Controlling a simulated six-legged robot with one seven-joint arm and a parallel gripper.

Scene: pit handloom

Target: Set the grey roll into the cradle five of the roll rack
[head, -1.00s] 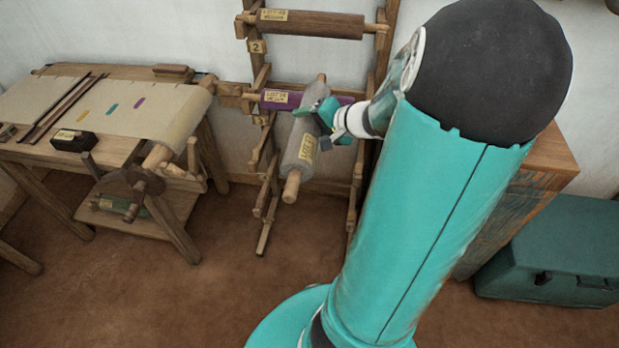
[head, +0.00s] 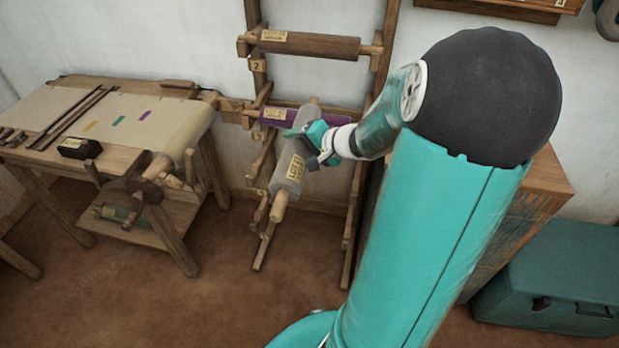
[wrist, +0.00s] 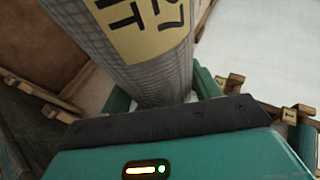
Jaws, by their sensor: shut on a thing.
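The grey roll (head: 289,170) with wooden ends and a yellow label is in my gripper (head: 312,143). My gripper is shut on it near its upper middle, and the roll hangs tilted in front of the roll rack (head: 384,55). In the wrist view the grey roll (wrist: 150,75) fills the middle, its label partly cut off. The rack holds a brown roll (head: 310,45) in an upper cradle marked 2, and a purple roll (head: 330,117) in the one below. The lower cradles are partly hidden by the grey roll and my arm, so I cannot read a five.
A wooden loom (head: 130,150) with cream cloth stands at the left, a black labelled block (head: 80,148) on it. A wooden cabinet (head: 535,185) and a teal chest (head: 560,275) stand at the right. The brown floor before the rack is clear.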

